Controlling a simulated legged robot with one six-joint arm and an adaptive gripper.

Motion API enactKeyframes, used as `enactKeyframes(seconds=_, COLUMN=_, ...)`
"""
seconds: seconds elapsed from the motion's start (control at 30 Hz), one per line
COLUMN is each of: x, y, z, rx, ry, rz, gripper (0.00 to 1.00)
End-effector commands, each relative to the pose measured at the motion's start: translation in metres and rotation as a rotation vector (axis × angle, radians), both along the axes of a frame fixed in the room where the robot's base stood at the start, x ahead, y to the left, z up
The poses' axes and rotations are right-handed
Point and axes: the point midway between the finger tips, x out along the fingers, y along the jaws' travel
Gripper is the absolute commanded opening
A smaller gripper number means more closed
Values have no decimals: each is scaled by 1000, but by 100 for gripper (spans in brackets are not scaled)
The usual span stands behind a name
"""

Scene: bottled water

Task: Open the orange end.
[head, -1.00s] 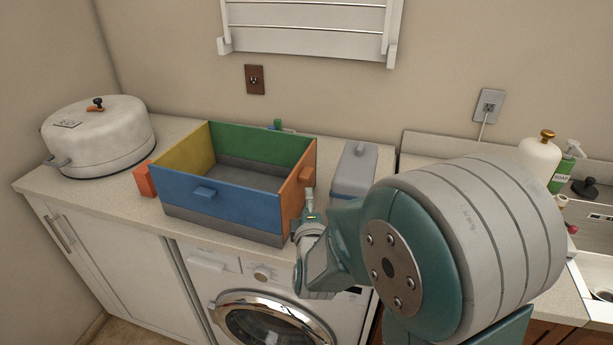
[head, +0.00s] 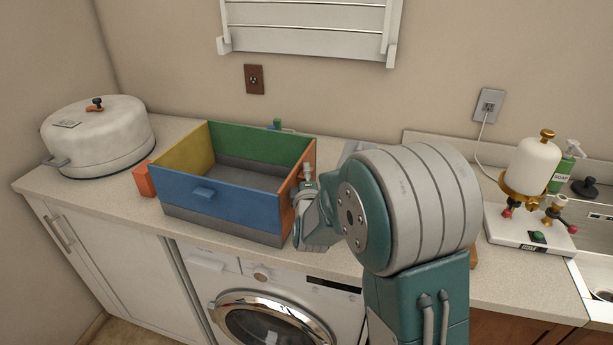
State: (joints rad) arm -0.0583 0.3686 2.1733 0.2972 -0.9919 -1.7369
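An open-topped box stands on the counter, with a blue front wall (head: 222,203), a yellow left wall (head: 196,147), a green back wall (head: 262,145) and a grey base (head: 215,228). Its orange end (head: 296,186) is the right wall; it stands upright, partly covered by my gripper. My gripper (head: 306,175) is just right of the orange end, at its outer face. I cannot tell whether it touches, or whether its fingers are open; any handle there is hidden.
An orange block (head: 144,178) is at the box's left. A white pot (head: 98,140) stands farther left. A grey container (head: 357,147) behind my arm is mostly hidden. At right are a white-and-gold dispenser device (head: 533,165) and a sink (head: 596,290). A washing machine (head: 270,305) is below.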

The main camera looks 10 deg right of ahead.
Motion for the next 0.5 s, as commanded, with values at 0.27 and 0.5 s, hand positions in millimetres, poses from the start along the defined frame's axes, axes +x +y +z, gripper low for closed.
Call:
enactKeyframes(seconds=0.27, x=0, y=0, z=-1, rx=0, ry=2, rz=0, gripper=0)
enactKeyframes(seconds=0.5, x=6, y=9, z=0, rx=-64, ry=45, rz=0, gripper=0)
